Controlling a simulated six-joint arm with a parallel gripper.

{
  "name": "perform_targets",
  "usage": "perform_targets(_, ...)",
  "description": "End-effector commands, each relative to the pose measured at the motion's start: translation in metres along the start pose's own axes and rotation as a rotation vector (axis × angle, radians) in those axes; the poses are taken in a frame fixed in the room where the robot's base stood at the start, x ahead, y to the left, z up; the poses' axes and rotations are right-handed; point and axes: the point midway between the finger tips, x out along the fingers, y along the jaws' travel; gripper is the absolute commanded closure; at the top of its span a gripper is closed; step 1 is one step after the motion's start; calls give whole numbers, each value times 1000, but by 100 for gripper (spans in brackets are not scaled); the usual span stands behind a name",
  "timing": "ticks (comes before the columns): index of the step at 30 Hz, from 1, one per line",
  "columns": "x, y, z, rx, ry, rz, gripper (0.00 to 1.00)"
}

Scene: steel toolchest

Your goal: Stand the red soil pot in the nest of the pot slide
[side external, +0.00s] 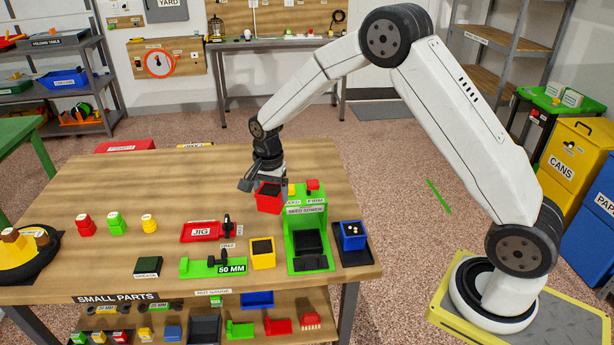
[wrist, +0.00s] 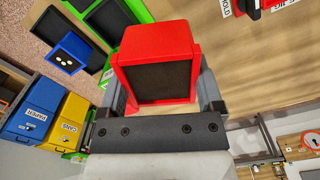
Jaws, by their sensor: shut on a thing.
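The red soil pot (side external: 268,203) is held in my gripper (side external: 264,184), with its dark soil top showing. In the side view it hangs above the table, just left of the back of the green seed sower (side external: 293,226), and looks slightly tilted. In the wrist view the red pot (wrist: 157,42) sits between the two grey fingers of my gripper (wrist: 163,92). The sower has a dark, box-like part (side external: 308,243) low in its front, which may be the pot slide; I cannot make out its nest clearly. The sower's green edge also shows in the wrist view (wrist: 137,12).
The green 50 MM gauge (side external: 200,268) and red jig (side external: 200,232) lie further left. Bare table lies left of my gripper.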

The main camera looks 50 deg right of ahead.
Motion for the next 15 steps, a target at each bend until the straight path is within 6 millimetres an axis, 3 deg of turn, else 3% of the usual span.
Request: perform_targets(15, -15, 43, 30, -590, 0, -1, 84)
